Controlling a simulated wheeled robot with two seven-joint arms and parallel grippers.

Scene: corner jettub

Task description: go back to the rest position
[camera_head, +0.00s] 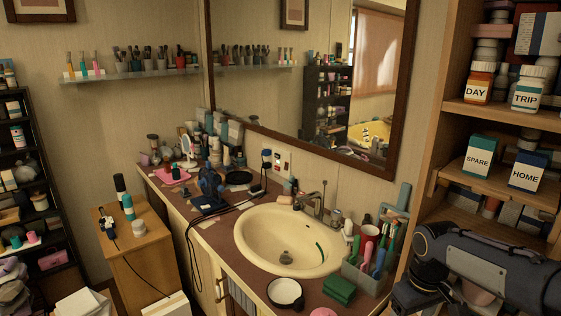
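My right arm (490,270) comes in at the lower right, in front of the wooden shelf unit (435,150) and close to the right end of the counter. Only dark arm links show; the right gripper's fingers are not visible. My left arm and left gripper are not in view. The shelves hold a DAY jar (478,90), a TRIP jar (526,95), a SPARE box (479,160) and a HOME box (527,172), all upright.
A cream sink (265,240) is set in the cluttered counter (222,262), below a mirror (285,90). A toiletries caddy (368,277) stands near my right arm. A black cable (190,240) hangs over the front. A wooden cabinet (140,260) stands left.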

